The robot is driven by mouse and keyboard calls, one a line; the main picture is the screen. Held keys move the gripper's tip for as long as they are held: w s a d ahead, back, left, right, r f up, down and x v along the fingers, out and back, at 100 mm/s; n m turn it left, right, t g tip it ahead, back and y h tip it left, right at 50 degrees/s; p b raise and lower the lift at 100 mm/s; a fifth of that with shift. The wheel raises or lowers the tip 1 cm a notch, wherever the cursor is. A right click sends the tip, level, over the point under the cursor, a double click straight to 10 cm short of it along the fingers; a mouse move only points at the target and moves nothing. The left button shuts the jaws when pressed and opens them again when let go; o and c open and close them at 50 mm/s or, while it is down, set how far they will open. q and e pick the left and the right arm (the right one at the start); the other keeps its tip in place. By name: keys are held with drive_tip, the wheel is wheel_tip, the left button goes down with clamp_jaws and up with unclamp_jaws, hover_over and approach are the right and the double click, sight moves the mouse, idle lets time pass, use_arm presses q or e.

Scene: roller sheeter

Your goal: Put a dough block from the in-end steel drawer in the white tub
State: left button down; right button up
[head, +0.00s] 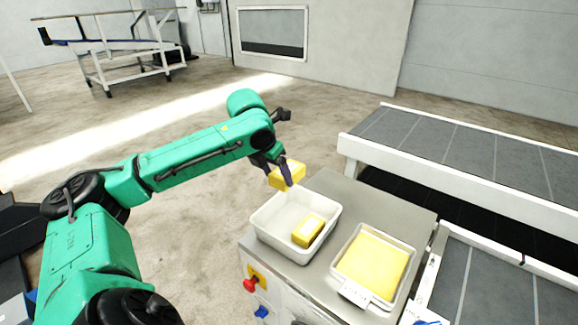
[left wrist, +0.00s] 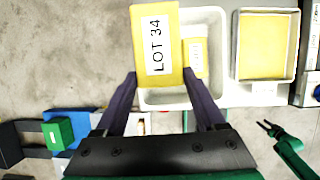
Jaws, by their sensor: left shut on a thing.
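My left gripper (head: 284,178) is shut on a yellow dough block (head: 287,175) and holds it in the air above the back of the white tub (head: 262,234). In the left wrist view the held block (left wrist: 157,46) has a white label reading LOT 34 and sits between the two dark fingers. The white tub stands on a steel cabinet top (head: 330,190). Another yellow dough block (head: 307,230) with a pale label lies inside the tub toward its right side. No open drawer is clearly seen.
A white tray with a yellow slab (head: 372,262) and a small card stands right of the tub. Conveyor belts (head: 440,145) run along the right. A red knob (head: 250,285) and a blue knob (head: 261,311) stick out of the cabinet front.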

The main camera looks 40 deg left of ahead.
use_arm(q)
drive_tip(key=f+b, duration=0.4)
drive_tip(key=s+f+b, duration=0.1)
drive_tip(key=f+b, duration=0.2)
drive_tip(key=f, duration=0.2)
drive_tip(key=f+b, duration=0.4)
drive_tip(key=shift+s+f+b, duration=0.15)
drive_tip(key=shift+s+b, duration=0.1)
drive_tip(key=shift+b, duration=0.05)
drive_tip(key=shift+w+f+b, duration=0.15)
drive_tip(key=shift+f+b, duration=0.15)
drive_tip(key=shift+f, duration=0.3)
use_arm(e)
wheel_tip(320, 180, down, 12)
drive_tip(key=s, duration=0.1)
drive_tip(key=shift+s+d+f, duration=0.15)
drive_tip(key=shift+s+d, duration=0.1)
drive_tip(key=shift+s, duration=0.15)
use_arm(q)
drive_tip(key=shift+r, duration=0.1)
unclamp_jaws()
